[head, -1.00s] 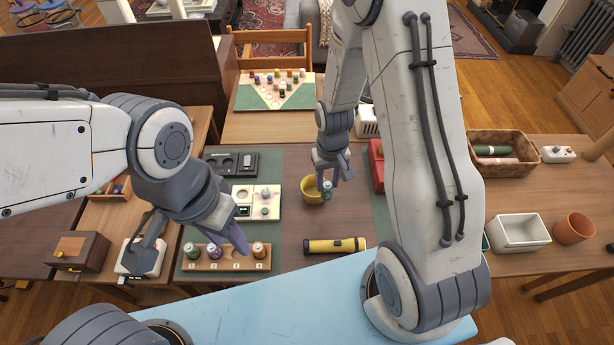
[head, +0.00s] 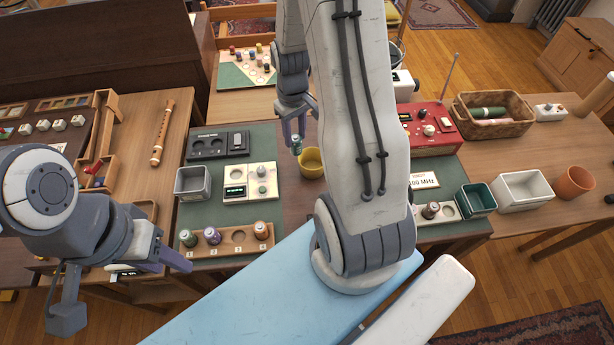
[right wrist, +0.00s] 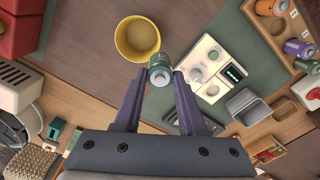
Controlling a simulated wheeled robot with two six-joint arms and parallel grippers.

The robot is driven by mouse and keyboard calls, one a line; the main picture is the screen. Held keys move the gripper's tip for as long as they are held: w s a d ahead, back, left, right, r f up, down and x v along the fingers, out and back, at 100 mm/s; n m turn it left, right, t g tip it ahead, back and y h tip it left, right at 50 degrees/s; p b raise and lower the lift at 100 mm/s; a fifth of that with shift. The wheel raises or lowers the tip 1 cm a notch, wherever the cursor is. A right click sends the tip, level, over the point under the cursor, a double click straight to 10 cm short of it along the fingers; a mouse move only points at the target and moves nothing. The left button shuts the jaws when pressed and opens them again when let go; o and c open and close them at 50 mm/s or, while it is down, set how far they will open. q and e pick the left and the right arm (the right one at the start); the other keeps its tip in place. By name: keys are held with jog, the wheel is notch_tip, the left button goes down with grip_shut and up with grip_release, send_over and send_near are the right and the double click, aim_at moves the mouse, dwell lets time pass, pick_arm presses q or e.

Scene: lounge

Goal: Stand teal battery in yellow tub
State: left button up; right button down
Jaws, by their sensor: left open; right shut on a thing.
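The yellow tub (head: 312,162) stands on the table in the head view, partly hidden by my right arm. In the right wrist view the tub (right wrist: 138,40) looks empty. My right gripper (head: 294,138) is shut on the teal battery (head: 296,146). In the right wrist view the battery (right wrist: 160,72) is held between the fingertips of the right gripper (right wrist: 160,78), beside the tub's rim and apart from its opening. My left gripper (head: 170,262) is open and empty, at the front left near the battery rack.
A wooden rack (head: 228,238) holds several batteries at the front. A grey bin (head: 193,183), a white tester panel (head: 248,184) and a black device (head: 217,145) lie left of the tub. A red device (head: 430,125) and a teal bin (head: 476,200) are to the right.

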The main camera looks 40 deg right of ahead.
jog(key=s+d, duration=0.2)
jog(key=d, duration=0.2)
send_near(312, 155)
jog(key=s+a, duration=0.2)
jog(key=s, duration=0.1)
jog(key=shift+w+f, duration=0.15)
jog(key=shift+f, duration=1.2)
jog(key=shift+w+f, duration=0.1)
jog(key=shift+f, duration=1.25)
jog(key=shift+f, duration=0.2)
jog(key=c, duration=0.8)
grip_release()
jog(key=shift+o, duration=0.2)
